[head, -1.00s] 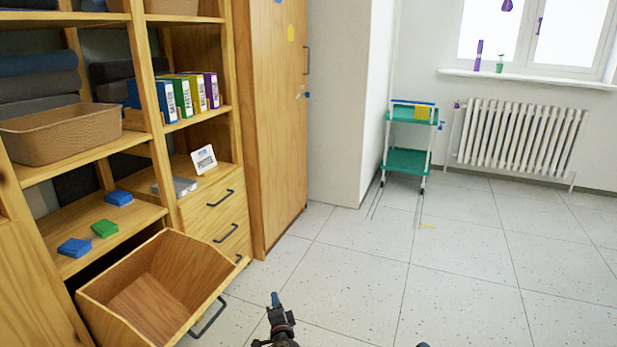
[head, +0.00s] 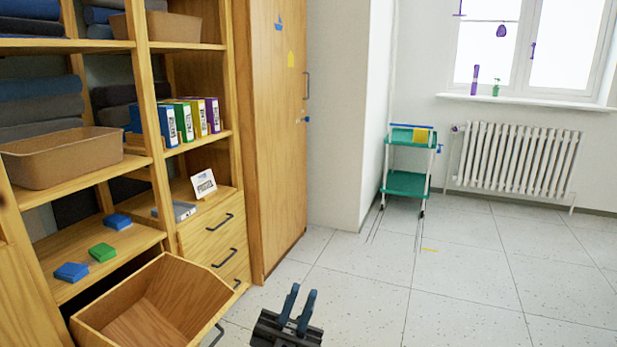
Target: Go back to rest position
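My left gripper (head: 301,298) is at the bottom middle of the head view, pointing upward in the picture. Its two dark blue fingers stand a little apart with nothing between them. It is in front of the floor, to the right of the open tilt-out bin (head: 165,303), and touches nothing that I can see. My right gripper is not in the head view.
On the left stands a wooden shelf with a brown basket (head: 62,158), a green block (head: 102,252) and binders. A tall wooden cabinet (head: 275,150) adjoins it. A green trolley (head: 407,183) and a radiator (head: 514,158) stand farther back. The tiled floor (head: 440,290) is clear.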

